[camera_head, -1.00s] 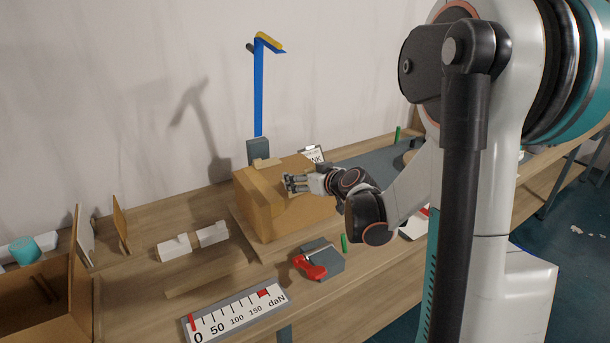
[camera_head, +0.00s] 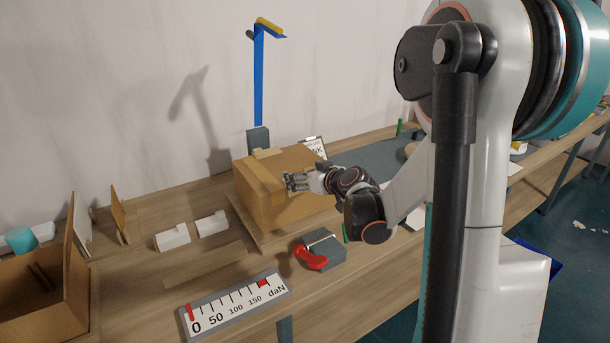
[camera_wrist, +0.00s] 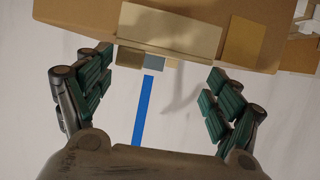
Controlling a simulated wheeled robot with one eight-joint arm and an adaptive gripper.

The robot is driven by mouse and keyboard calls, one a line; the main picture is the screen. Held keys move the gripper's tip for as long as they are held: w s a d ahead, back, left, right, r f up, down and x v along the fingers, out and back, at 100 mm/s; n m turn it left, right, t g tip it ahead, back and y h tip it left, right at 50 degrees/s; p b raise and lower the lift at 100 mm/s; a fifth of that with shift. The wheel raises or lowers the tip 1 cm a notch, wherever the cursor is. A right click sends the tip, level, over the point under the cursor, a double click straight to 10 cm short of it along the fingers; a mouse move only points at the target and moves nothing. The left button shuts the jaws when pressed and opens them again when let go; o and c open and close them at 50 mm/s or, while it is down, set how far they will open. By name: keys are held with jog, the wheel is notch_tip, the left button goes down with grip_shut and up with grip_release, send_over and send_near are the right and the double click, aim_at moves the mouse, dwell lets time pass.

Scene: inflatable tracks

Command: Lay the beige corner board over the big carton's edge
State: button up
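The big carton (camera_head: 290,212) stands on the wooden bench below the blue post. In the wrist view the carton (camera_wrist: 70,15) fills the top of the picture. A beige board-like piece (camera_wrist: 168,30) lies against it at the edge facing my gripper; whether it wraps both faces I cannot tell. In the head view a band (camera_head: 266,178) runs along the carton's upper left edge. My gripper (camera_head: 292,182) is close to the carton's upper side. The wrist view shows my gripper (camera_wrist: 158,95) with its fingers spread wide, nothing between them, and apart from the beige piece.
The blue post (camera_head: 259,80) with its yellow top stands behind the carton. Two white blocks (camera_head: 172,239) sit on the bench to the left. A red-handled grey device (camera_head: 318,254) and a daN scale (camera_head: 235,302) lie in front. An open box (camera_head: 35,295) is at far left.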

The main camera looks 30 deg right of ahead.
jog(key=shift+o, duration=0.7)
jog(key=shift+s, duration=0.1)
jog(key=v, duration=1.1)
jog(key=shift+s+r, duration=0.2)
jog(key=shift+s, duration=0.15)
